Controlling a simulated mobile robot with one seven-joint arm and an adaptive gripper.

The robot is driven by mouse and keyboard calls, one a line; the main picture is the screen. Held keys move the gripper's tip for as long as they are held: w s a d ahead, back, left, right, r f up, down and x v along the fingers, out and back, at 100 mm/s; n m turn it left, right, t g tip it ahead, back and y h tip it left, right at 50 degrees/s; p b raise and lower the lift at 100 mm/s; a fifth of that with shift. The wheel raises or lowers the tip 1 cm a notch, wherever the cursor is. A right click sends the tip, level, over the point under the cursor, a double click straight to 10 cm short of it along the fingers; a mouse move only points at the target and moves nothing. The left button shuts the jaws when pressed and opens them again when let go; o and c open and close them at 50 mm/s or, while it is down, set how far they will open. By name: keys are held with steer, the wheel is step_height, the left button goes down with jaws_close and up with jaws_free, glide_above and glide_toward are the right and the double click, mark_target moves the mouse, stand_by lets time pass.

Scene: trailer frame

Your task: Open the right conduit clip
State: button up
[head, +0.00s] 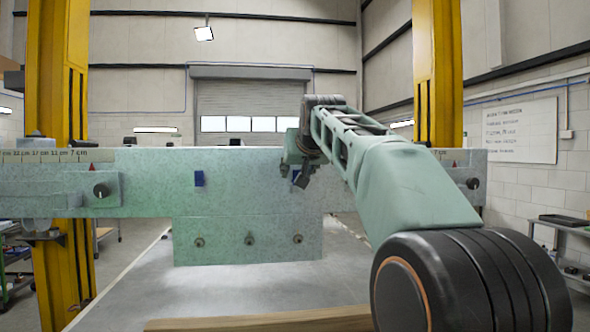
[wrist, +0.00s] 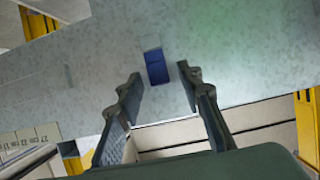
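The right conduit clip (head: 295,176) is a small blue block on the pale green metal panel (head: 245,190), partly hidden behind my gripper in the head view. It also shows in the wrist view as a blue block (wrist: 156,68), with a thin pale outline beside it on the panel. My gripper (wrist: 159,74) is open and empty, with the clip between its fingertips in the picture. I cannot tell whether either finger touches it. In the head view my gripper (head: 302,178) is in front of the panel. Another blue clip (head: 199,178) sits farther left on the panel.
Several round bolts (head: 249,240) line the panel's lower plate. A black knob (head: 101,191) is on the left and another (head: 473,183) on the right. Yellow posts (head: 57,120) stand at both sides. A wooden board (head: 260,323) lies at the front.

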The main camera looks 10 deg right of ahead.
steer(key=shift+w+f, duration=0.15)
steer(key=shift+w, duration=0.2)
steer(key=shift+c, duration=0.4)
jaws_close()
